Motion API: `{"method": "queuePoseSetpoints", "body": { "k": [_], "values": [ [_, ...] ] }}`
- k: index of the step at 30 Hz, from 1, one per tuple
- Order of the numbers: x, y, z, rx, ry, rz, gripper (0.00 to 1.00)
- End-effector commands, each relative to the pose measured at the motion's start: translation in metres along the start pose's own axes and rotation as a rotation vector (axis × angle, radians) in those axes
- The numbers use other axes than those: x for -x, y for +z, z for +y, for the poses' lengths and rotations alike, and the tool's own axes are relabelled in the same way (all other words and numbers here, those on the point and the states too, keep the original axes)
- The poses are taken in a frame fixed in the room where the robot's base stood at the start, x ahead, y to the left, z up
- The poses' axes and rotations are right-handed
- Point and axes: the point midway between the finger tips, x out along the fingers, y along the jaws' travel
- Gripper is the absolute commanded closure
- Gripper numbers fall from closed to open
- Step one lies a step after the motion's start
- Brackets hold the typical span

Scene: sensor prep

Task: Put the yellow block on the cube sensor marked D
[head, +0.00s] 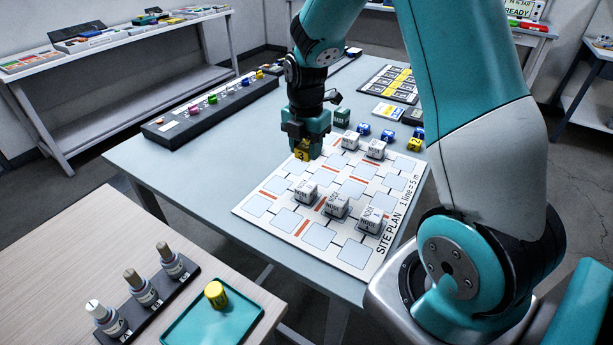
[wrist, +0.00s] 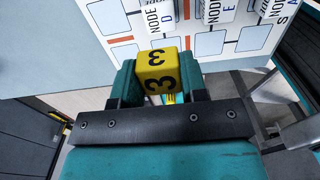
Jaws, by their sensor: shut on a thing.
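My gripper (head: 304,145) is shut on the yellow block (head: 303,154), held above the site plan board (head: 352,253). In the wrist view the yellow block (wrist: 157,73) shows a black 3 on two faces, between the teal fingers. Several white cube sensors marked NODE stand on the board, three in its front half: one at left (head: 305,192), one in the middle (head: 336,206) and one at right (head: 370,219). Their letters are too small in the head view. In the wrist view a D seems to show beside the leftmost cube (wrist: 158,18), cut off at the top. The block is apart from the cubes.
Behind the board stand a green block (head: 342,117), blue blocks (head: 363,129) and another yellow block (head: 414,144). A dark rack (head: 205,110) lies at the table's left. A teal tray (head: 190,325) is on the wooden table in front.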

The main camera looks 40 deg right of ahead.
Motion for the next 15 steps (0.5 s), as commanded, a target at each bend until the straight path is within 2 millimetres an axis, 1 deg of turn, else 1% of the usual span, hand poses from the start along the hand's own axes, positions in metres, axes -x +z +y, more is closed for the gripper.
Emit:
{"method": "queuePoseSetpoints", "body": {
  "k": [1,3,6,11,15],
  "values": [
    [-0.014,-0.001,-0.001,0.0,-0.006,0.003,0.83],
    [-0.029,-0.001,-0.001,0.0,-0.004,0.002,0.83],
    [-0.043,0.0,0.0,-0.001,-0.001,0.001,0.83],
    [-0.056,0.0,0.0,-0.001,-0.001,0.001,0.83],
    [-0.078,0.0,0.0,-0.001,-0.002,0.001,0.83]
  ]
}}
